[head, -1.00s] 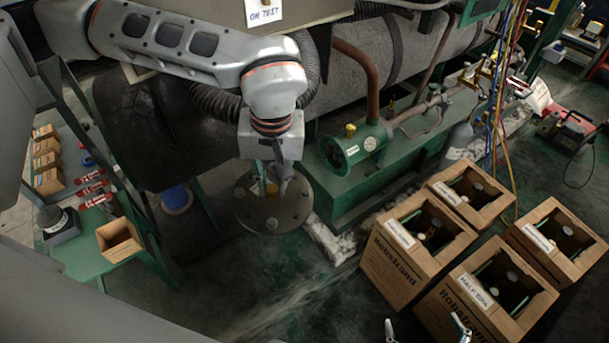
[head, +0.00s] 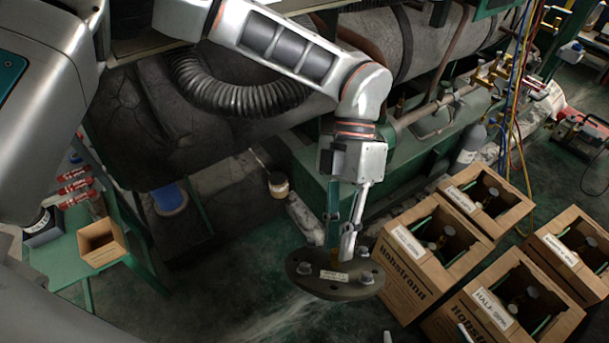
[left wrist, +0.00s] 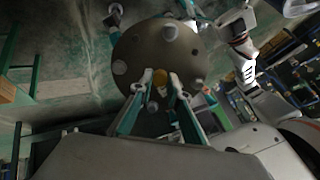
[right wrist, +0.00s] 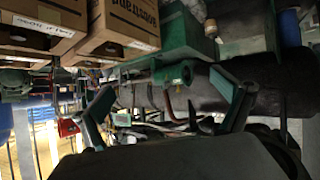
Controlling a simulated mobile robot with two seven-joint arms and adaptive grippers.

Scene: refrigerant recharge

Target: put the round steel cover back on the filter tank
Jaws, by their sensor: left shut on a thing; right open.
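The round steel cover (head: 308,283) is a dark disc with bolt heads and a pale label on its upper face. My left gripper (head: 343,247) is shut on a brass-coloured part at its middle and holds it, slightly tilted, above the floor. The left wrist view shows the cover (left wrist: 150,50) beyond the gripper's fingers (left wrist: 160,80). A green cylinder with a round end face, apparently the filter tank (right wrist: 187,72), shows in the right wrist view; my left arm hides it in the head view. My right gripper (right wrist: 163,90) is open and empty; only its fingertips show at the head view's bottom edge.
Several open cardboard boxes (head: 400,285) with bottles stand right of the cover. A jar (head: 278,184) stands behind it, left of the arm. A green shelf (head: 75,262) with a small open box (head: 102,242) is at left. The floor left of the cover is clear.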

